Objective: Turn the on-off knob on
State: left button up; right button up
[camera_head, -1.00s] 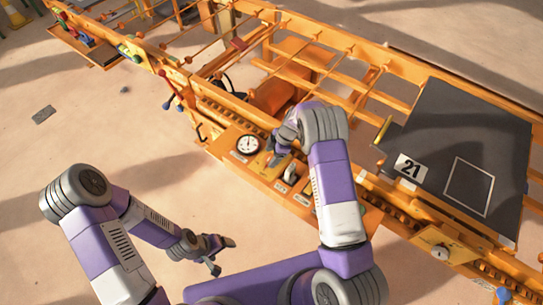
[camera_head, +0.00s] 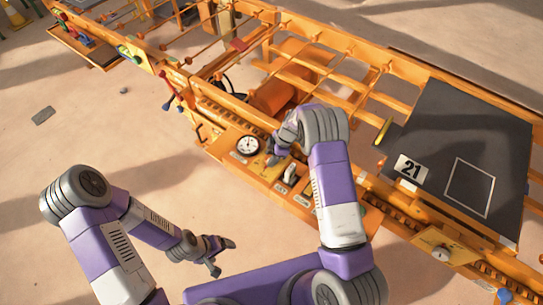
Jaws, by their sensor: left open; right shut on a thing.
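The orange control panel (camera_head: 247,166) runs along the front of the orange machine. My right gripper (camera_head: 271,160) points down at the panel's yellow plate (camera_head: 261,168), just right of the round gauge. It is shut on the on-off knob there, which the fingers and wrist mostly hide. I cannot read the knob's setting. A pale lever-like knob (camera_head: 291,173) stands free just right of this gripper. My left gripper (camera_head: 223,255) is open and empty, over the floor in front of the panel.
A white gauge (camera_head: 248,145) sits on the panel's left part. A dark board marked 21 (camera_head: 465,135) lies on the right.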

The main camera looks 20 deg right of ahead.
jog(key=m+t+b, duration=0.1)
jog(key=m+b, duration=0.1)
jog(key=m, duration=0.1)
jog(key=shift+s, duration=0.1)
jog(key=shift+m+t+h+b, duration=0.35)
jog(key=shift+m+t+h, duration=0.05)
jog(key=shift+m, duration=0.7)
jog(key=shift+s+a+m+t+h, duration=0.1)
jog(key=shift+m+t+h, duration=0.2)
jog(key=shift+m, duration=0.6)
jog(key=m, duration=0.2)
jog(key=shift+a+r+m+t+h, duration=0.1)
jog(key=shift+m+t+h, duration=0.2)
jog(key=shift+h, duration=0.1)
jog(key=shift+m+t+h+p, duration=0.3)
jog(key=shift+m+h+p, duration=0.3)
jog(key=shift+m+p, duration=0.9)
jog(key=shift+m+b, duration=0.35)
jog(key=shift+m, duration=0.25)
jog(key=o, duration=1)
